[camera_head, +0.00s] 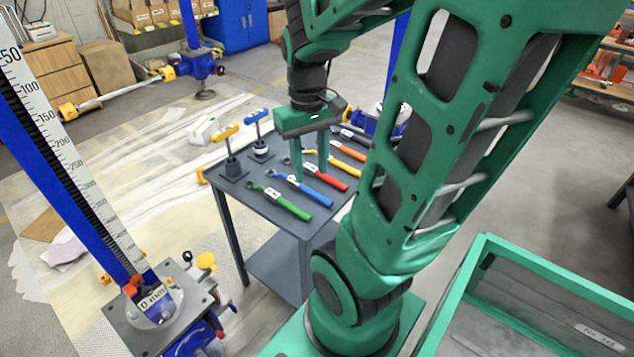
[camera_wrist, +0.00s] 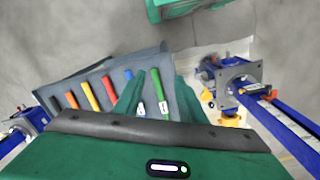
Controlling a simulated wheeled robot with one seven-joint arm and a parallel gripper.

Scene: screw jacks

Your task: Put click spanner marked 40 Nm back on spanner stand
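Several spanners with coloured handles lie on a dark grey table (camera_head: 250,195): green (camera_head: 288,206), blue (camera_head: 303,190), red (camera_head: 328,177), orange (camera_head: 348,151) and yellow. White labels show on the handles, but they are too small to read, so I cannot tell which is marked 40 Nm. My gripper (camera_head: 310,172) is over the table with its fingers spread and nothing visible between them. In the wrist view, the gripper (camera_wrist: 157,82) points down at the table, with the green spanner (camera_wrist: 160,92) seen between its fingers. I cannot make out a separate spanner stand.
Yellow (camera_head: 226,134) and blue (camera_head: 256,116) T-handled tools stand upright at the table's left end. A screw jack with a measuring scale (camera_head: 65,150) stands at the left. A green-rimmed bin (camera_head: 560,262) is at the lower right.

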